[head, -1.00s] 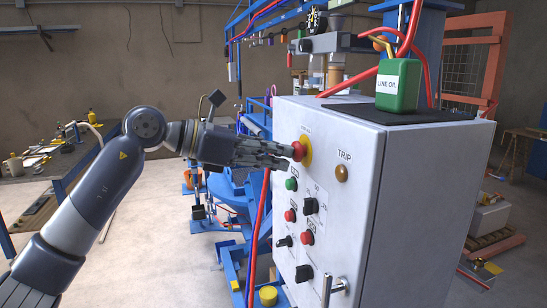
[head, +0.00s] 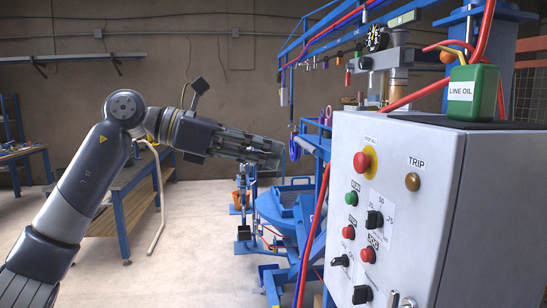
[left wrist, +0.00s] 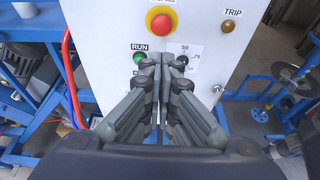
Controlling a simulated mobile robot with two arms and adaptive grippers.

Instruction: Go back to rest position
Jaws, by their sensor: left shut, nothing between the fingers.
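My left gripper (head: 270,153) is shut and empty. In the head view it points right and stands clear of the control cabinet (head: 460,215), to the left of its front panel. The panel carries a red stop button on a yellow base (head: 363,162), a TRIP lamp (head: 412,181), a green button (head: 351,198), red buttons and black knobs. In the left wrist view the closed fingers (left wrist: 160,65) point towards the cabinet, below the red stop button (left wrist: 159,22) and beside the green RUN button (left wrist: 139,58). My right gripper is not in view.
The blue mixer frame (head: 290,205) stands behind and left of the cabinet. A green LINE OIL can (head: 473,92) sits on top of the cabinet. A workbench (head: 125,195) stands behind my left arm. Open floor (head: 185,245) lies between the bench and the mixer.

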